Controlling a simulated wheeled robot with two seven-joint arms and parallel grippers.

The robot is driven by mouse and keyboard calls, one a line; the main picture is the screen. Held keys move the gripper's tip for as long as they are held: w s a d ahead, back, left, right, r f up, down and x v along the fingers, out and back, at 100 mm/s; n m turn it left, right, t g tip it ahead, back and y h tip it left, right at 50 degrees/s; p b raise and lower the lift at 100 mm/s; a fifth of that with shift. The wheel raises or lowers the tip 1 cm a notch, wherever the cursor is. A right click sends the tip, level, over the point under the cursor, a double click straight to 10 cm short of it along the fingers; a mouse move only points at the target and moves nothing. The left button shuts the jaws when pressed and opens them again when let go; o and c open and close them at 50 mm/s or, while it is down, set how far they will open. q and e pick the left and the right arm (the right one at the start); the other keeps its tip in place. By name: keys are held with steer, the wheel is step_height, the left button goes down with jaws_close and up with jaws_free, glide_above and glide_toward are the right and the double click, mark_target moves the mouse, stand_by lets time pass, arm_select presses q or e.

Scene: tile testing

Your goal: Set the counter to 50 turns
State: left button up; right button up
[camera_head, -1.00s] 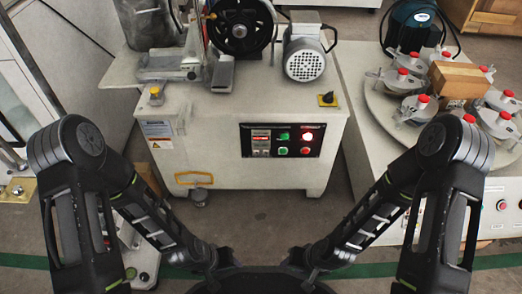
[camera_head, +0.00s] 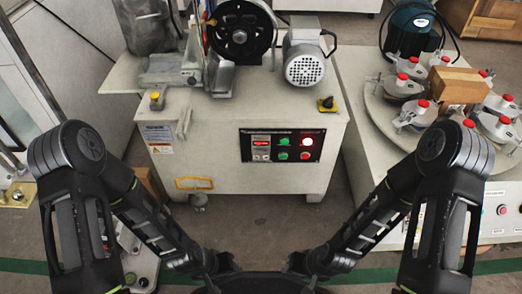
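The counter (camera_head: 260,142) is a small display with a red readout at the left of the black control panel (camera_head: 254,156) on the front of a grey machine. Its digits are too small to read, and small keys beneath it are unclear. My two arms fold down at the left and right, apart from the panel.
The grey machine (camera_head: 225,110) carries a black wheel (camera_head: 240,35) and a motor (camera_head: 304,62). At the right, a table (camera_head: 370,150) bears a round disc with several red-knobbed fixtures. The floor (camera_head: 262,225) before the machine is clear.

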jaws_close()
stand_by(1.4)
